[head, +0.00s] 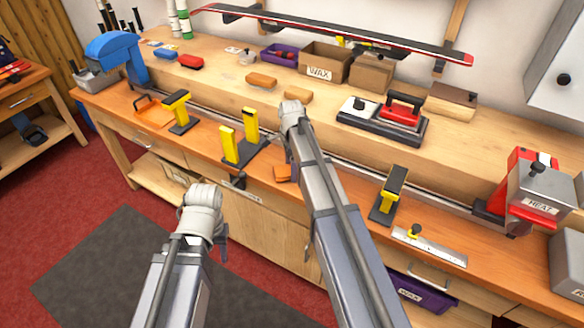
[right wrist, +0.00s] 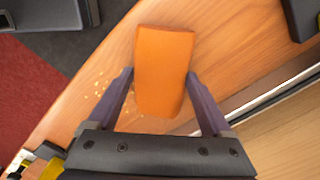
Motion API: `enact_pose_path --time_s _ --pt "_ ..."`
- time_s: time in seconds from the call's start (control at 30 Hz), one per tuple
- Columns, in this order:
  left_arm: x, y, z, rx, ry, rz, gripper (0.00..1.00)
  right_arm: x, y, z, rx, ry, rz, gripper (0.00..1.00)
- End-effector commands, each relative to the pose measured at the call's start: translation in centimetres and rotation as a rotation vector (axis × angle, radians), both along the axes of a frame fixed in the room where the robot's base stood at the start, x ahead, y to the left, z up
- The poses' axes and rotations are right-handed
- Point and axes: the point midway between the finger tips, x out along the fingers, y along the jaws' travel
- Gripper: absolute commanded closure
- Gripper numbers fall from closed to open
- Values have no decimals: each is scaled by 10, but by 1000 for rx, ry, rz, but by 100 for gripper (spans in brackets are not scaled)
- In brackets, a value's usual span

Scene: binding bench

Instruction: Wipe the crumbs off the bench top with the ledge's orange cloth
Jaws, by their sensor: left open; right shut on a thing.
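The orange cloth (right wrist: 165,62) is between the fingers of my right gripper (right wrist: 160,78), which is shut on it, over the wooden bench top (right wrist: 235,55). Part of the cloth also shows in the head view (head: 283,173), beside my right arm near the bench's front edge. Small pale crumbs (right wrist: 101,85) lie on the wood left of the cloth in the right wrist view, some close to a finger. In the head view the crumbs cannot be made out. My left gripper (head: 222,240) is open and empty in front of the bench, mostly hidden behind its wrist.
A metal rail (head: 345,162) runs along the bench below the raised ledge (head: 215,85).

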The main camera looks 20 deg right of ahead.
Motion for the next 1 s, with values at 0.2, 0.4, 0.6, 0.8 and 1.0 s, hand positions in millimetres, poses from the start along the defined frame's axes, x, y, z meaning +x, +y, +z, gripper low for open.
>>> enact_pose_path --time_s 0.2,0.4,0.6,0.8,1.0 --pt "0 0 -1 0 0 0 55 -12 -10 -1 -1 1 -3 61" --pt "0 0 -3 0 0 0 55 -24 -21 -2 -2 3 -3 61" --pt "0 0 -3 0 0 0 55 -26 -23 -3 -4 4 -3 61" --pt "0 0 -2 0 0 0 55 -32 -29 -2 -5 6 -4 61" --pt "0 0 -1 0 0 0 55 -45 -39 -1 -4 5 -4 61"
